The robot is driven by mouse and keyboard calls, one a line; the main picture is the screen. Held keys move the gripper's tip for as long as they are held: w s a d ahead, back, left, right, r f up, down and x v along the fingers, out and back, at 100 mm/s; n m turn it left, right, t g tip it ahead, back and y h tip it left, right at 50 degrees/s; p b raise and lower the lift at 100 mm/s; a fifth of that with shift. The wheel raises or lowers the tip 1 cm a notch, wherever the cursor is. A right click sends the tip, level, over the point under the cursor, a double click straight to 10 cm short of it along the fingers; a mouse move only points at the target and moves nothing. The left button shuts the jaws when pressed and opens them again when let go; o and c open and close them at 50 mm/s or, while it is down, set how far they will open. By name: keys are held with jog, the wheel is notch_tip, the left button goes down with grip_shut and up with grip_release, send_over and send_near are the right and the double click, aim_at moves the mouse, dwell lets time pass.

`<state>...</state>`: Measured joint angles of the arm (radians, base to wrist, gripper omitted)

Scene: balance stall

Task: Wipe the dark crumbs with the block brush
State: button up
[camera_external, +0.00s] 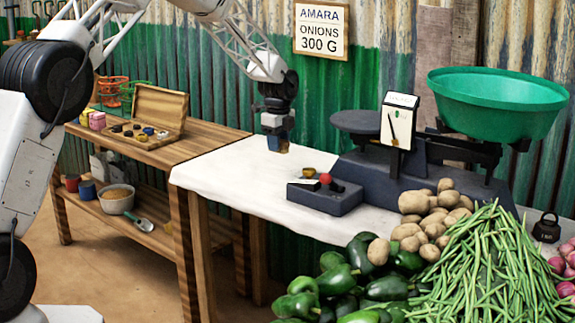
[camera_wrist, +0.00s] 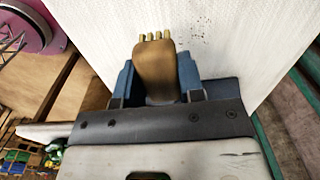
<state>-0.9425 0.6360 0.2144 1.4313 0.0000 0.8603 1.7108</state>
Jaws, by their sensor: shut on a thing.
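My gripper (camera_external: 276,138) points down over the white cloth (camera_external: 230,175) on the table. In the wrist view its blue fingers are shut on the block brush (camera_wrist: 155,70), a brown wooden block with pale bristle tufts at its far end. I cannot tell whether the bristles touch the cloth. The dark crumbs (camera_wrist: 193,28) are small specks on the cloth, just beyond and to the right of the brush tip in the wrist view. I cannot make them out in the external view.
A balance scale with a green pan (camera_external: 495,105) and dark base stands right of my gripper. A dark box (camera_external: 325,197) with a red knob lies in front. Potatoes (camera_external: 435,220), peppers and beans fill the front right. An open wooden case (camera_external: 150,117) stands on the left bench.

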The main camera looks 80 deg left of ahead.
jog(key=shift+w+a+r, duration=0.1)
jog(key=shift+w+a, duration=0.45)
jog(key=shift+a, duration=0.15)
jog(key=shift+w+a+r, duration=0.1)
jog(key=shift+w+a, duration=0.4)
jog(key=shift+a, duration=0.2)
jog(key=shift+f, duration=0.2)
